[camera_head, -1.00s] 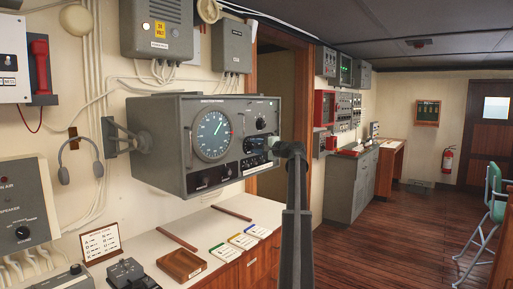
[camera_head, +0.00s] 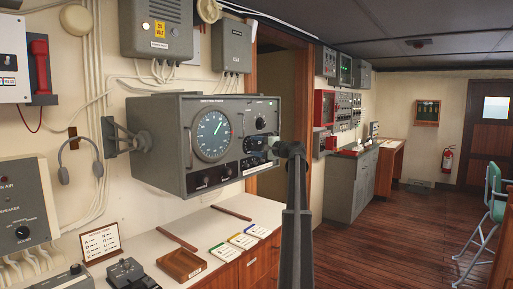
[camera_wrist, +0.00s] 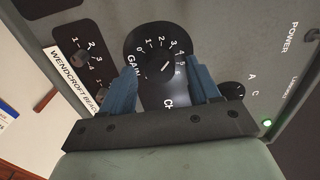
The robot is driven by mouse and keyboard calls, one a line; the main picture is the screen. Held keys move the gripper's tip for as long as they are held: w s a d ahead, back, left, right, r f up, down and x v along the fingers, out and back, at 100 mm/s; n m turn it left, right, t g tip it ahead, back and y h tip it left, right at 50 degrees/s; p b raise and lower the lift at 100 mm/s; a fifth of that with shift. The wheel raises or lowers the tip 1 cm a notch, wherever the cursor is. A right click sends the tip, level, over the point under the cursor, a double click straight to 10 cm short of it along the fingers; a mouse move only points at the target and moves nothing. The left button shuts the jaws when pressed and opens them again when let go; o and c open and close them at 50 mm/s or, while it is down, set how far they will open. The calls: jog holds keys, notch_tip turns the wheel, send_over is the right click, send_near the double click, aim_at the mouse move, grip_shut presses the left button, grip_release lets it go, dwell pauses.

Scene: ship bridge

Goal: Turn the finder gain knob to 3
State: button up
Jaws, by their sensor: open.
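The direction finder (camera_head: 174,140) is a grey box on a wall bracket, with a round dial (camera_head: 212,136) on its face. Its gain knob (camera_wrist: 160,68) is a dark round knob on a black plate marked GAIN, with white numbers from 0 to 6. A short white line on it seems to point toward 4 or 5; the exact mark is hard to read. My gripper (camera_wrist: 163,74) is open, its blue fingers on either side of the knob. I cannot tell if they touch it. In the head view my gripper (camera_head: 272,145) is at the box's lower right face and hides the knob.
A smaller knob plate (camera_wrist: 82,50) is left of the gain knob, and a power switch and green lamp (camera_wrist: 267,123) are to the right. Below the box is a counter (camera_head: 205,228) with a wooden tray (camera_head: 181,264) and coloured cards. Open floor lies right.

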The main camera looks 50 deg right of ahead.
jog(key=shift+s, duration=0.1)
jog(key=s, duration=1.3)
jog(key=shift+s, duration=0.35)
jog(key=shift+n, duration=0.4)
